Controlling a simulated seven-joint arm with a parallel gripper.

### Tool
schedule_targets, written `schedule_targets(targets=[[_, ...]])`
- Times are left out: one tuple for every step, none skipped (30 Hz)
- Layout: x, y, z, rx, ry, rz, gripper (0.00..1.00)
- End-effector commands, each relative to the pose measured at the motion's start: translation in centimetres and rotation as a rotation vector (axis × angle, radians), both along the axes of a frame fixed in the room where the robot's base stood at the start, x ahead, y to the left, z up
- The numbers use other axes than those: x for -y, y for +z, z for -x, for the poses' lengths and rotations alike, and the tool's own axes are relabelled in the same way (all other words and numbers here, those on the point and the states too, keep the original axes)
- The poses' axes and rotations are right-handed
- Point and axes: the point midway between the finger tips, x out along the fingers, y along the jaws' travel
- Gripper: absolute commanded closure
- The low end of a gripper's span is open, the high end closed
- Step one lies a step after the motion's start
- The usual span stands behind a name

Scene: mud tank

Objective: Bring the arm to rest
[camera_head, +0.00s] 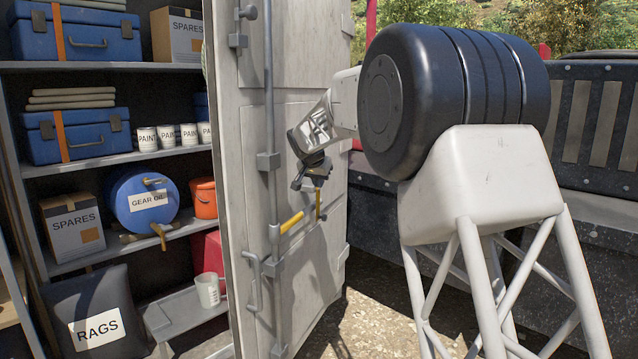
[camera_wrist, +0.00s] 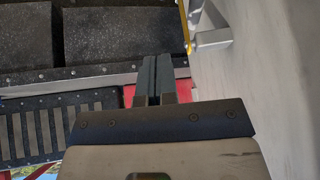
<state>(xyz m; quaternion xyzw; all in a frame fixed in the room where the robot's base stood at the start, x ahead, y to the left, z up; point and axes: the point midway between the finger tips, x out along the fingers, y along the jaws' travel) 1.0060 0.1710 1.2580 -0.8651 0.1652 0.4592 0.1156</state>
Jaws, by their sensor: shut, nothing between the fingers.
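My gripper (camera_head: 313,174) hangs at the end of my arm in front of the grey metal door (camera_head: 235,130) of the storage locker. In the wrist view, its two dark fingers (camera_wrist: 153,72) lie side by side, shut, with nothing between them. A yellow-gripped handle (camera_head: 292,222) on the door sits just below and left of the gripper in the head view. Part of a yellow and grey handle also shows at the top right of the wrist view (camera_wrist: 187,25). The fingers look clear of it.
The door stands open beside shelves (camera_head: 110,66) holding a blue gear oil drum (camera_head: 143,200), paint tins (camera_head: 148,139), blue toolboxes (camera_head: 75,38) and a rags bag (camera_head: 95,305). A dark ribbed machine (camera_head: 600,140) stands behind at right. Gravel ground (camera_head: 375,325) lies open below.

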Motion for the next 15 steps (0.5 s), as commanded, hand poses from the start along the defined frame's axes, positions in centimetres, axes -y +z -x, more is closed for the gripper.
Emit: schedule_targets(targets=[[0.0,0.0,0.0,0.000,0.000,0.000,1.00],[0.0,0.0,0.0,0.000,0.000,0.000,1.00],[0.1,0.0,0.1,0.000,0.000,0.000,1.00],[0.1,0.1,0.2,-0.001,0.001,0.000,1.00],[0.2,0.1,0.3,-0.001,0.001,0.000,1.00],[0.3,0.2,0.5,-0.004,0.002,0.001,1.00],[0.4,0.2,0.7,-0.005,0.003,0.001,1.00],[0.5,0.3,0.9,-0.007,0.004,0.001,1.00],[0.8,0.4,1.3,-0.009,0.005,0.002,1.00],[1.0,0.6,1.7,-0.012,0.007,0.002,1.00],[1.2,0.7,2.1,-0.014,0.009,0.003,1.00],[1.6,0.9,2.8,-0.019,0.012,0.004,1.00],[1.8,1.0,3.4,-0.022,0.015,0.006,1.00],[2.1,1.2,4.0,-0.026,0.018,0.006,1.00],[2.6,1.4,4.9,-0.032,0.022,0.008,1.00]])
